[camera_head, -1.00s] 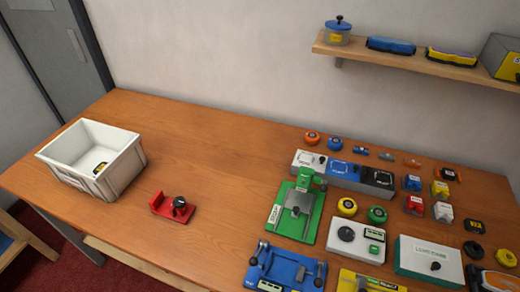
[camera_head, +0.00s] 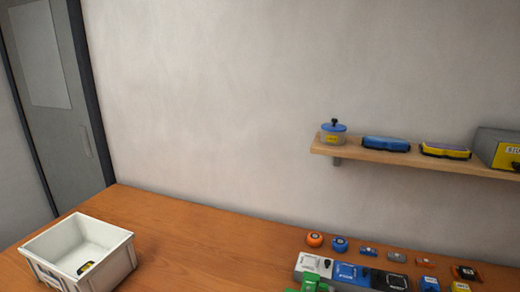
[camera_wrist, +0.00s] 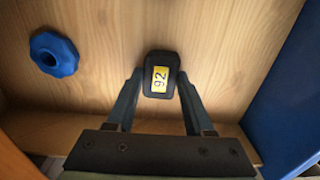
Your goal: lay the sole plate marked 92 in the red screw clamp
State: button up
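The sole plate (camera_wrist: 161,74) is a small dark block with a yellow label reading 92, seen in the wrist view. My gripper (camera_wrist: 160,80) has one finger against each long side of it and appears shut on it. Whether the plate is clear of the wood behind it is hard to tell. My gripper does not show in the head view. The red screw clamp is outside both current views.
The wrist view has a blue knob (camera_wrist: 54,54) at left and a blue panel (camera_wrist: 292,98) at right. In the head view, a white bin (camera_head: 118,262) holding a dark labelled piece (camera_head: 86,268) stands at left. A wooden shelf (camera_head: 336,153) bears a blue-lidded pot and boxes.

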jog(key=c, duration=0.3)
jog(key=shift+r+p, duration=2.5)
jog(key=shift+p, duration=0.1)
